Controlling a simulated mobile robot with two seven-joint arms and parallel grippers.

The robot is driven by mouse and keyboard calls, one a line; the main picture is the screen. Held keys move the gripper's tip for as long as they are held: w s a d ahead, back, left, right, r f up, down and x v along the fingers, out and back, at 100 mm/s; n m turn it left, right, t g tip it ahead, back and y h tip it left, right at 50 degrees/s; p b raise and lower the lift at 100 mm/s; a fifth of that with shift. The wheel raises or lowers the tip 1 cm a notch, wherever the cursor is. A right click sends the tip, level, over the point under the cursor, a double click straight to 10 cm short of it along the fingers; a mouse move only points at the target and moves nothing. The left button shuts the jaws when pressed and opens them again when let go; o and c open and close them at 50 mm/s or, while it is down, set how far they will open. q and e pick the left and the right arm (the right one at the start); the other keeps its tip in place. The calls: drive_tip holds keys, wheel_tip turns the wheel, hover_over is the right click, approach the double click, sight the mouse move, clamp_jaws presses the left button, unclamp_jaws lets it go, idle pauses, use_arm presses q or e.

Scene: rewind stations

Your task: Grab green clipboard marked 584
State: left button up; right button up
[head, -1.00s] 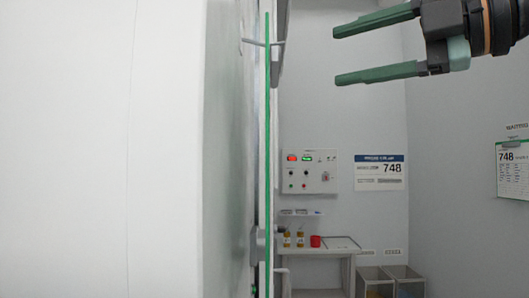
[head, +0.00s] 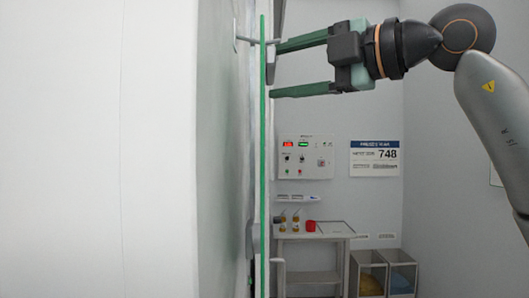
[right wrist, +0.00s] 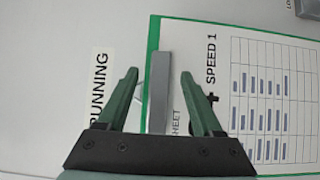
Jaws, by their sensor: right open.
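A green clipboard (head: 263,170) hangs on the wall and shows edge-on in the head view as a thin green strip. In the right wrist view the clipboard (right wrist: 153,40) bears a white sheet with a printed table and a grey clip (right wrist: 159,90). The number on it cannot be read. My right gripper (head: 273,70) is open, its fingertips close to the clipboard's upper part in the head view. In the right wrist view the open fingers (right wrist: 160,76) appear on either side of the clip. Whether they touch anything cannot be told. My left gripper is not in view.
A large white surface (head: 100,150) fills the left of the head view.

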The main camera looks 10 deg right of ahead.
clamp_jaws()
idle(0.3)
idle(1.0)
